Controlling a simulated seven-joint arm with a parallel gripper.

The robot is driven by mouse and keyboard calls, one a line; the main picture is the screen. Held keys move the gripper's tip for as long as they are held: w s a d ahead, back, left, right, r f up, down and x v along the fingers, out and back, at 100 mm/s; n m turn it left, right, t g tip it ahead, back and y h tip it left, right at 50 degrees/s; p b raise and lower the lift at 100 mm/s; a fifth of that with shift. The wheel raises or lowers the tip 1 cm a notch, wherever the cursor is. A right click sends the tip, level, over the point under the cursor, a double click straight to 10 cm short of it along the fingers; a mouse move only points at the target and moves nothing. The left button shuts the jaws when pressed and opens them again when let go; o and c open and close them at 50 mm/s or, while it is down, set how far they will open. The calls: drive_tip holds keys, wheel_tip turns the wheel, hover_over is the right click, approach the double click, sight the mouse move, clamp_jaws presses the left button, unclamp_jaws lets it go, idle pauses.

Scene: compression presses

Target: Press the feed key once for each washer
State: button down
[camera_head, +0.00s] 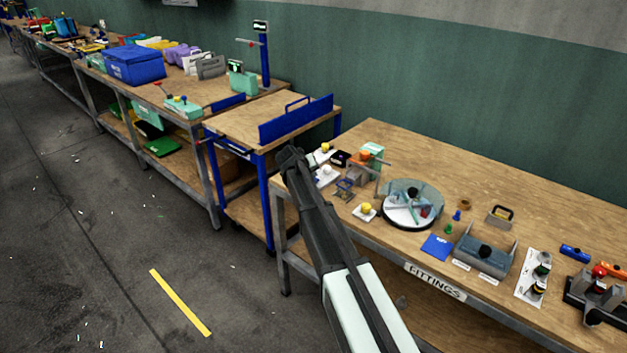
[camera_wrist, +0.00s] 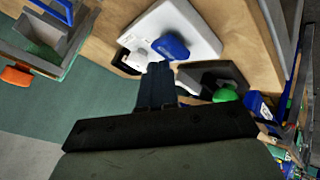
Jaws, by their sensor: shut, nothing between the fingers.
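My gripper (camera_head: 291,156) is at the left end of the fittings bench, its fingers together and empty. In the wrist view the closed fingertips (camera_wrist: 158,70) appear beside a white plate (camera_wrist: 200,22) with a blue cap (camera_wrist: 172,46). A small white knob (camera_wrist: 140,53) on a black base is close by the tips; contact cannot be judged. A dark unit with a green button (camera_wrist: 225,95) lies to their right. In the head view a white knob (camera_head: 325,170) and a yellow knob (camera_head: 367,208) stand on pale plates. I cannot tell which is the feed key. No washer is identifiable.
The bench (camera_head: 480,190) also holds a clear-covered round device (camera_head: 411,201), a blue pad (camera_head: 437,247), a grey tray (camera_head: 486,255) and a lever press (camera_head: 597,290). A blue-framed cart (camera_head: 262,120) stands to the left. The bench's back middle is mostly clear.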

drive_tip(key=shift+f, duration=0.5)
idle(0.5)
drive_tip(key=shift+r, duration=0.1)
idle(0.3)
drive_tip(key=shift+r, duration=0.85)
drive_tip(key=shift+r, duration=0.1)
drive_tip(key=shift+r, duration=2.4)
idle(0.7)
wheel_tip(320, 180, up, 4)
drive_tip(key=shift+f, duration=0.1)
idle(0.4)
